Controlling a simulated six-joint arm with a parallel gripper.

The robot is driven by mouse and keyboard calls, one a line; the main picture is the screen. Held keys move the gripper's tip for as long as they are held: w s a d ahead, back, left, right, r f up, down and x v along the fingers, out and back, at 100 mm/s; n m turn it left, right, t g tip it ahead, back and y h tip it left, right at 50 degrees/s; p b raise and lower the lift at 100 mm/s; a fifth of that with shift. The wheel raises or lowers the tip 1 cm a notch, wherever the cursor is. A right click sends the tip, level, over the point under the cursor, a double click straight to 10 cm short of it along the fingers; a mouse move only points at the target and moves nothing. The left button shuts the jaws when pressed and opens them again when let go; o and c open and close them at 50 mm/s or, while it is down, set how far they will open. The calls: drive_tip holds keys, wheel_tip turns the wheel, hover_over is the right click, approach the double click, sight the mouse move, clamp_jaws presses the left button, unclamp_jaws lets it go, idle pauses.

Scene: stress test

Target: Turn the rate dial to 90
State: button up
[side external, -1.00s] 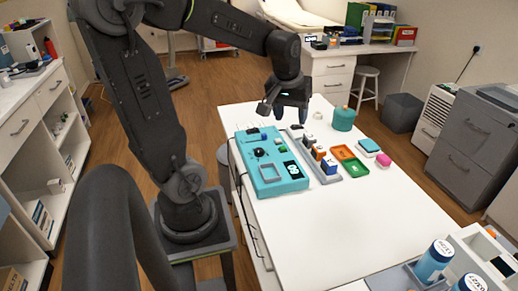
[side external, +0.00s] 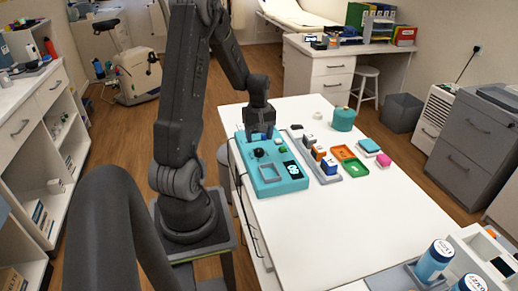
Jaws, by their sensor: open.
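The teal device (side external: 272,183) lies on the white table near its left edge. A black round knob (side external: 259,153), which looks like the dial, sits on its top, with a small green button (side external: 282,149) to its right. A dark display (side external: 292,170) shows white digits, turned sideways and too small to read surely. My gripper (side external: 262,134) points down over the far part of the device, just beyond the black knob. It is open and holds nothing that I can see. Whether its fingers touch the device cannot be told, and it hides the device's far controls.
To the device's right stands a grey rack (side external: 322,168) with small boxes. The table's near middle is clear.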

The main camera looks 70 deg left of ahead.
sight(259, 150)
wheel_tip(259, 150, down, 6)
drive_tip(key=shift+r, duration=0.15)
idle(0.3)
drive_tip(key=c, duration=0.9)
drive_tip(key=shift+m, duration=0.3)
drive_tip(key=m, duration=0.3)
drive_tip(key=shift+m, duration=2.6)
